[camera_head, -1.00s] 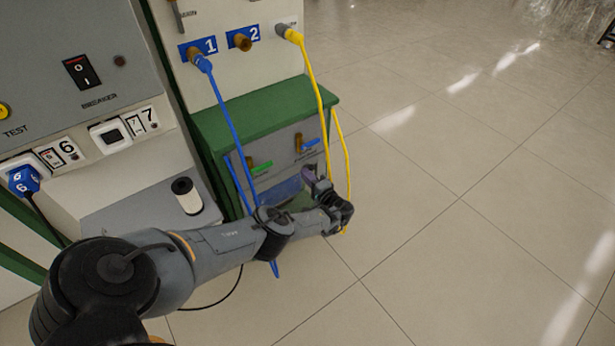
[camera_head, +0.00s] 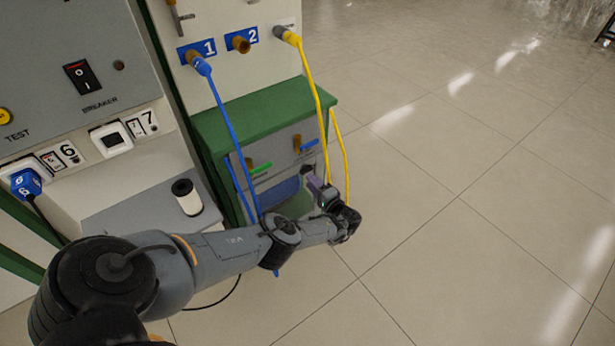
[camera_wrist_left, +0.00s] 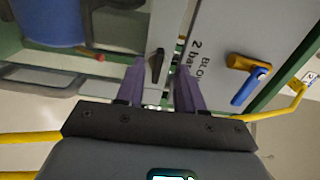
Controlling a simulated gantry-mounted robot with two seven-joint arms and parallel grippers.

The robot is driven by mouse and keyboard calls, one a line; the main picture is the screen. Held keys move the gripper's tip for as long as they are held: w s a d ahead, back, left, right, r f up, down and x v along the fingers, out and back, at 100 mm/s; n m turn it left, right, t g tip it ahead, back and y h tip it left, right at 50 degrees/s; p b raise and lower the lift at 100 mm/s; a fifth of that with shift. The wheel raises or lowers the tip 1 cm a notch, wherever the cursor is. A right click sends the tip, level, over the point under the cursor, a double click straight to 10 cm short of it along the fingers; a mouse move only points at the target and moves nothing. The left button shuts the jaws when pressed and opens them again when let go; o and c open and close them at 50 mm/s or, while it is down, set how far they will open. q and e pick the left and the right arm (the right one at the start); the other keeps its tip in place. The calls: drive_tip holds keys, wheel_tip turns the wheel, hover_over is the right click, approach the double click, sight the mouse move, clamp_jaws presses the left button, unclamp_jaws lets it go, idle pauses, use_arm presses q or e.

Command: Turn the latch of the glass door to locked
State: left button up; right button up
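My left gripper (camera_head: 312,182) reaches from the left to the front of the green cabinet. In the left wrist view its two purple fingers (camera_wrist_left: 160,85) stand apart. A small dark latch lever (camera_wrist_left: 156,66) shows between and just beyond the fingertips. It runs nearly upright in that picture; I cannot tell whether a finger touches it. The glass door (camera_head: 296,204) is low on the cabinet front, partly hidden by my arm. In the left wrist view, a blue drum (camera_wrist_left: 48,22) shows to the left, near the door's grey frame (camera_wrist_left: 105,25). My right gripper is in neither view.
A valve with a blue handle (camera_wrist_left: 250,82) sits right of the fingers, and a green-handled valve (camera_head: 259,167) is on the same panel. A blue cable (camera_head: 228,115) and a yellow cable (camera_head: 317,95) hang close to my arm. Open floor (camera_head: 470,240) lies to the right.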

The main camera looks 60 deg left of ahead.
use_arm(q)
drive_tip(key=d, duration=0.6)
drive_tip(key=shift+w+d+p, duration=0.3)
drive_tip(key=shift+w+p, duration=0.05)
drive_tip(key=shift+p, duration=0.05)
